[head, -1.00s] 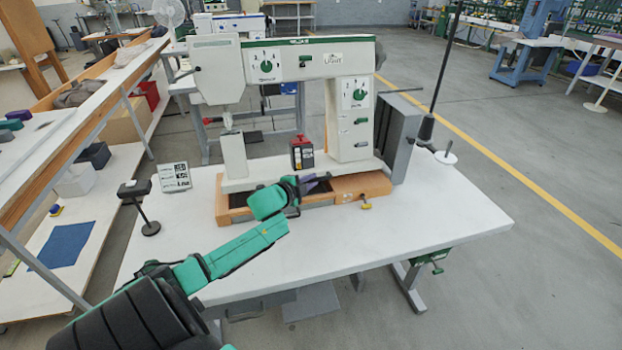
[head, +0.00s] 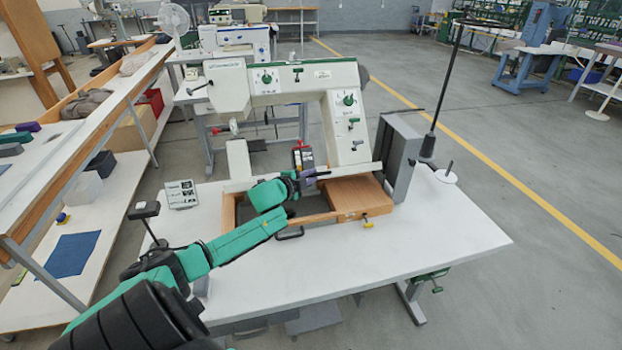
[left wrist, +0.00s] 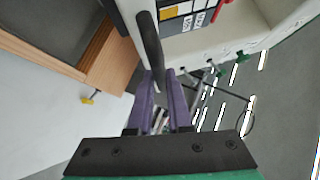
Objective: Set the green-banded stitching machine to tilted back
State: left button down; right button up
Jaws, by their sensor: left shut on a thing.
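The green-banded stitching machine (head: 338,125) stands tilted back on its table in the head view. The front edge of its bed is raised above the wooden base (head: 362,193), and the dark opening below shows. My left gripper (head: 311,176) is at the front edge of the bed, below the pillar. In the left wrist view, the purple fingers of my left gripper (left wrist: 163,88) are shut around a dark bar (left wrist: 150,45) at the bed's edge. Where the bar joins the machine is partly hidden. My right gripper is not in view.
A grey box (head: 396,155) and a thread stand (head: 432,130) are right of the machine. The white tabletop (head: 430,235) is clear at front right.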

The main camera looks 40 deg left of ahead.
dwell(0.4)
pick_arm(q)
jog(key=c, duration=0.8)
grip_release()
jog(key=shift+c, duration=0.2)
jog(key=shift+s, duration=0.1)
jog(key=shift+s, duration=0.25)
jog(key=p+v, duration=0.1)
jog(key=v, duration=1.2)
jog(key=shift+s+r, duration=0.25)
jog(key=shift+s, duration=0.1)
